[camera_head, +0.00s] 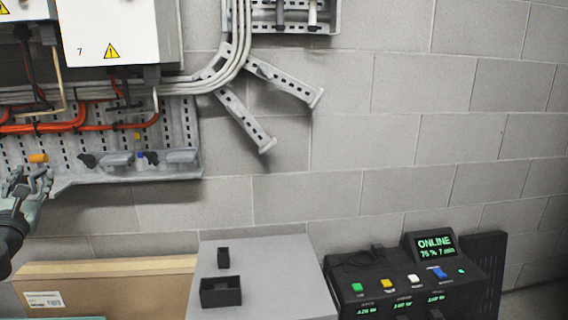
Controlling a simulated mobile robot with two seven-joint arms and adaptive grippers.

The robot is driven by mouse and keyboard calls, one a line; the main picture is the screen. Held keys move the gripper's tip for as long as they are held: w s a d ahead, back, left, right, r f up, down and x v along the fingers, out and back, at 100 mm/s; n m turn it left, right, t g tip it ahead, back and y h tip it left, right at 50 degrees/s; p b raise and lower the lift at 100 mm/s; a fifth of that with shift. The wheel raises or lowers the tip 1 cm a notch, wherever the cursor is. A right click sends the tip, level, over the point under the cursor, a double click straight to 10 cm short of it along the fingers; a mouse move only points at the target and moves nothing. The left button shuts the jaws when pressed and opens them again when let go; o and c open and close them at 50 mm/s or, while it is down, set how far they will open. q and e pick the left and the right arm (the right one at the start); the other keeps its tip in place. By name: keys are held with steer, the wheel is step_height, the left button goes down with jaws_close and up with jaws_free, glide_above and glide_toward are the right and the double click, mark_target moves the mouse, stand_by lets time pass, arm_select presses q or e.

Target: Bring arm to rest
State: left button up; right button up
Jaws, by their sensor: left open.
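My left gripper (30,182) is at the far left edge of the head view. Its fingers point up, are open and look empty. It is in front of the wall, just below the left end of the perforated metal cable tray (182,140). I cannot tell how far it is from the tray. My right gripper is not in view.
White electrical boxes (112,25) with orange and white cables hang at upper left. A grey stand (270,285) carries two small black open boxes (220,292). Right of it is a black console (400,285) with coloured buttons and an "ONLINE" screen. A cardboard box (110,280) stands lower left.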

arm_select(q)
steer(key=s+a+f+n+g+y, duration=0.2)
steer(key=a+f+n+g, duration=0.2)
steer(key=n, duration=0.7)
steer(key=s+a+f+n+g+y, duration=0.2)
steer(key=s+a+f+n+g, duration=0.15)
steer(key=n, duration=0.75)
steer(key=s+f+n+g+h, duration=0.35)
steer(key=f+n+g, duration=0.25)
steer(key=f+n, duration=0.65)
steer(key=s+d+f+m+h, duration=0.15)
steer(key=s+d+f, duration=0.35)
steer(key=d+f, duration=0.6)
steer(key=s+d+f+h, duration=0.2)
steer(key=s+d+f, duration=0.3)
steer(key=d+f, duration=0.6)
steer(key=s+d+f+g+h, duration=0.1)
steer(key=s+d+f+h, duration=0.1)
steer(key=s+d+f, duration=0.3)
steer(key=s+d+f+g+h, duration=0.2)
steer(key=s+d+f, duration=0.4)
steer(key=s+d, duration=0.5)
steer(key=d, duration=0.4)
steer(key=shift+s+d+n+h, duration=0.25)
steer(key=shift+s+n+h, duration=0.05)
steer(key=shift+s+n, duration=0.1)
steer(key=shift+f, duration=0.1)
